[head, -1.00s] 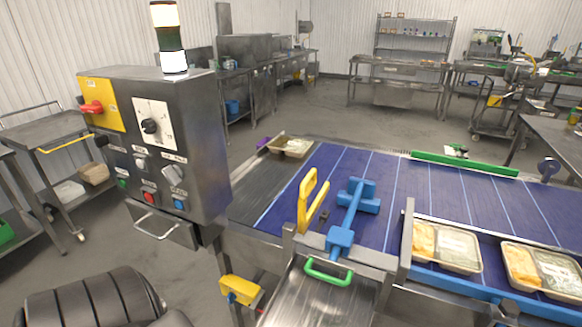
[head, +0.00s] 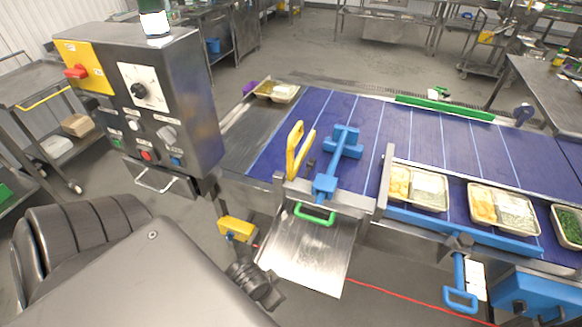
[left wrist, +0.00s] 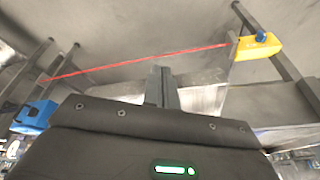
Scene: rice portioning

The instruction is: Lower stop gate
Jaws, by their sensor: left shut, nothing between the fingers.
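A yellow upright loop-shaped lever (head: 296,158) stands at the near edge of the blue belt. A blue piece with a cross-shaped top (head: 345,143) lies beside it over the belt. A green handle (head: 315,218) sits in front, at the top of a sloping steel plate (head: 305,255). I cannot tell for certain which part is the stop gate. My left gripper (head: 272,297) is low in front, left of the steel plate and below a yellow box (head: 237,229). In the left wrist view its fingers (left wrist: 164,84) are shut and empty. My right gripper is out of view.
A control box (head: 150,110) with buttons and a red switch stands on the left. Filled trays (head: 418,187) line the belt's near side. A blue handle (head: 460,297) hangs below the conveyor. A red cord (head: 400,302) runs low.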

